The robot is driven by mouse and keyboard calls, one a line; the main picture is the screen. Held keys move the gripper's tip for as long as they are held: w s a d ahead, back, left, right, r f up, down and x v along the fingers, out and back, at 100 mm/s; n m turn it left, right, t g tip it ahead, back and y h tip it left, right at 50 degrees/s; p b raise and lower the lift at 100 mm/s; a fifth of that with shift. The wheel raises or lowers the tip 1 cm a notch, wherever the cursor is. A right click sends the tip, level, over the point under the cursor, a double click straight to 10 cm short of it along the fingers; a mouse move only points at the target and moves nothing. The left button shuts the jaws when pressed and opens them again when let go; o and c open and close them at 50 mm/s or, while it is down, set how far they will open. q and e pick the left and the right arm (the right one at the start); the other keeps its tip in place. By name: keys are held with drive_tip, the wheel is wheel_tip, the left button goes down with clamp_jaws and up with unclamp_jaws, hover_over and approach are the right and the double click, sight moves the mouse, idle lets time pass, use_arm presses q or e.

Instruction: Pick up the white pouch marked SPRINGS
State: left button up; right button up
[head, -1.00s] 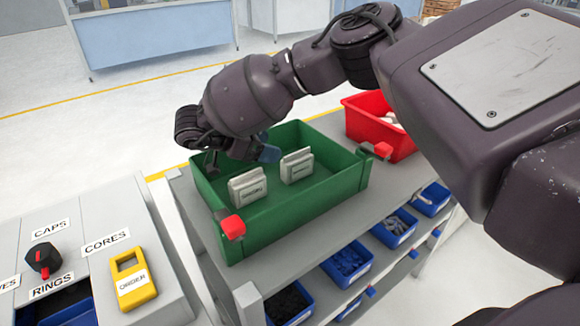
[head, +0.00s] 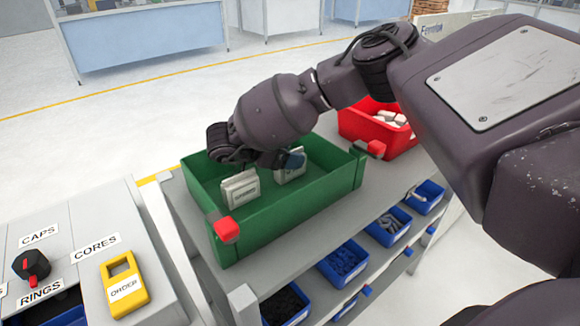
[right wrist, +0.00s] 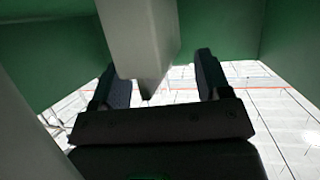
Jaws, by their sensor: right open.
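Two white pouches stand upright in a green bin (head: 290,215), one at the left (head: 240,192) and one at the right (head: 290,172). Their labels are too small and blurred to read, so I cannot tell which is marked SPRINGS. My right gripper (head: 265,162) is open and low over the bin, its bluish finger in front of the right pouch. In the right wrist view, a pale pouch (right wrist: 143,42) reaches down between the open fingers of the gripper (right wrist: 158,78), not gripped. A second pale shape stands at the left edge. My left gripper is not in view.
A red bin (head: 355,125) with white items stands behind the green bin on the grey shelf rack. Blue bins (head: 343,262) fill the shelf below. A grey panel with a yellow ORDER device (head: 124,284) and a dark knob is at the left.

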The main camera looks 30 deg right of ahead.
drive_tip(key=shift+a, duration=0.1)
drive_tip(key=shift+c, duration=0.4)
drive_tip(key=c, duration=1)
